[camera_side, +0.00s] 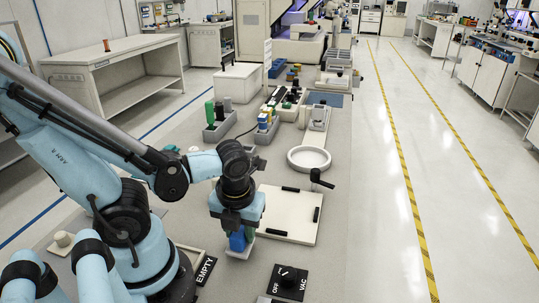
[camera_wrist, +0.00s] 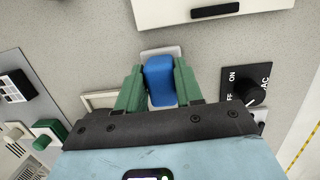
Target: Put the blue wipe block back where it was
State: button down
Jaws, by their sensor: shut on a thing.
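The blue wipe block (camera_wrist: 159,80) is between the green fingers of my gripper (camera_wrist: 160,84) in the wrist view, and the fingers are shut on it. In the side view the blue block (camera_side: 237,241) shows under my gripper (camera_side: 240,237), low over the table. A small pale pad (camera_wrist: 174,50) lies under and just beyond the block in the wrist view; in the side view it also shows (camera_side: 240,254) right below the block. I cannot tell whether the block touches the pad.
A black vacuum switch with a knob (camera_side: 288,281) sits to the right. A tray marked EMPTY (camera_side: 205,270) lies to the left. A white plate with black bars (camera_side: 280,222) lies behind, with a white ring (camera_side: 309,167) farther back. Grey tabletop between them is bare.

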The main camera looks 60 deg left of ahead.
aim_at(240, 236)
jog(key=shift+f, duration=0.5)
jog(key=c, duration=0.7)
grip_release()
jog(key=shift+f, duration=0.15)
jog(key=shift+c, duration=0.2)
jog(key=shift+d+r, duration=0.9)
jog(key=shift+r, duration=5.1)
jog(key=w+n+t+h, duration=0.1)
jog(key=w+n+t, duration=0.2)
jog(key=n, duration=1)
jog(key=w+n+t, duration=0.3)
jog(key=w+n, duration=0.3)
jog(key=n, duration=0.8)
jog(key=shift+w+a+h, duration=0.2)
jog(key=shift+w+h, duration=0.2)
